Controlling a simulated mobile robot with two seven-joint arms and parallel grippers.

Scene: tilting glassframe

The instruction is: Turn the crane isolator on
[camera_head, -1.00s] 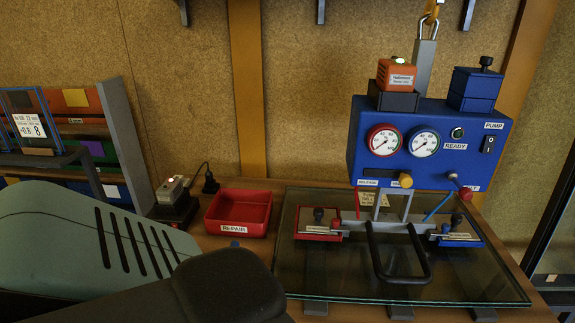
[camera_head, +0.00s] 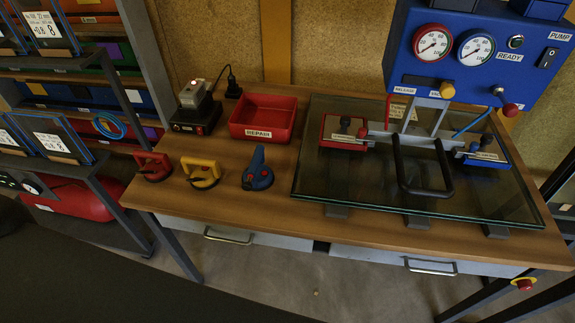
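A red knob on a yellow plate (camera_head: 523,283) sits low at the right, by the front right corner of the workbench. It carries no label that I can read, so I cannot tell for sure that it is the crane isolator. Its setting is too small to make out. The blue vacuum unit (camera_head: 470,50) hangs above the bench at the upper right, with two gauges, a READY lamp and a PUMP switch (camera_head: 547,57). Neither of my grippers shows in the head view.
A glass pane (camera_head: 330,175) lies on the bench under the lifting frame with its black handle (camera_head: 398,165). A red REPAIR tray (camera_head: 264,112) and red, yellow and blue suction cups (camera_head: 257,170) stand to the left. Floor shows in front of the drawers (camera_head: 240,235).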

